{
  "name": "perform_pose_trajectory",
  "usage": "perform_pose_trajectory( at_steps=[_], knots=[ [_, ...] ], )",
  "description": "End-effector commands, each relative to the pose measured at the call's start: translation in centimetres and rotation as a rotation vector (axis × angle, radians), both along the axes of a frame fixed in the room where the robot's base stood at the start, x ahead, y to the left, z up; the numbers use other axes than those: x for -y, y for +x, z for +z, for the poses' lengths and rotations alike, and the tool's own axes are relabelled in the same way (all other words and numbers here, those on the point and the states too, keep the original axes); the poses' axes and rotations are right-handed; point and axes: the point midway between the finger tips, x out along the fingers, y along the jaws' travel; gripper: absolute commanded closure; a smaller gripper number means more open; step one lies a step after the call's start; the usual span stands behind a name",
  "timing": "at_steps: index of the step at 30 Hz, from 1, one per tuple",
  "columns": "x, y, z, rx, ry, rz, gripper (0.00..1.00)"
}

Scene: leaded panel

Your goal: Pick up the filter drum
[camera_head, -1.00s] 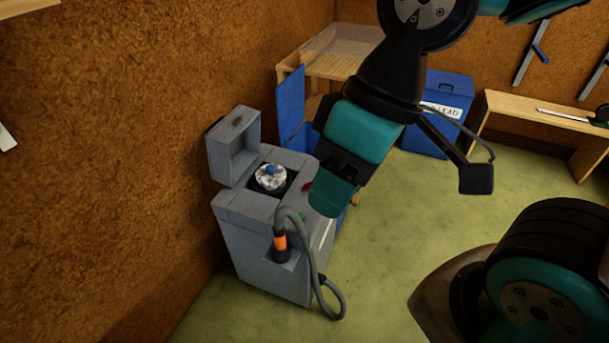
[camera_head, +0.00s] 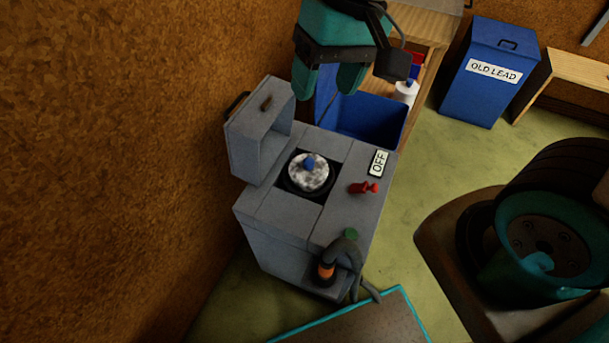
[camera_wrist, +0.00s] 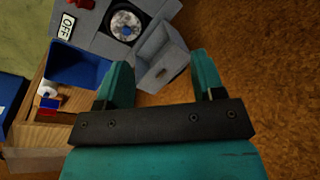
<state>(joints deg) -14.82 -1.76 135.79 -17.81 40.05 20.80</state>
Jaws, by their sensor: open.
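The filter drum (camera_head: 308,172) is a round, mottled white-grey piece with a blue knob on top. It sits in the square well of a grey machine (camera_head: 345,205), whose hinged lid (camera_head: 262,130) stands open on the left. The drum also shows in the wrist view (camera_wrist: 124,26), near the top edge. My gripper (camera_head: 326,88) has teal fingers, is open and empty, and hangs above and behind the machine, apart from the drum. In the wrist view the two fingers (camera_wrist: 162,80) stand spread with the lid seen between and beyond them.
An "OFF" sign (camera_head: 379,163) and a red handle (camera_head: 364,188) are on the machine's right top. A hose (camera_head: 345,258) is at its front. A blue bin (camera_head: 372,120) and wooden shelf stand behind. A blue "OLD LEAD" bin (camera_head: 490,75) stands back right. A brown wall is close on the left.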

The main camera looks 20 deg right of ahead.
Motion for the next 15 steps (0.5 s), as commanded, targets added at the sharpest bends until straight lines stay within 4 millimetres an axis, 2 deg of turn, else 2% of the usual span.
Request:
perform_pose_trajectory(
  at_steps=[1,3,6,9,12,15],
  knots=[
    [0.3,2.5,-4.5,-0.038,-0.034,-0.126,0.38],
    [1.0,5.7,-8.2,-0.074,-0.083,-0.318,0.38],
    [2.0,9.4,-13.1,-0.106,-0.144,-0.560,0.38],
    [2.8,11.9,-16.7,-0.121,-0.190,-0.738,0.38],
    [3.4,13.2,-18.7,-0.124,-0.217,-0.846,0.38],
    [3.6,13.7,-20.2,-0.125,-0.227,-0.889,0.38]
  ],
)
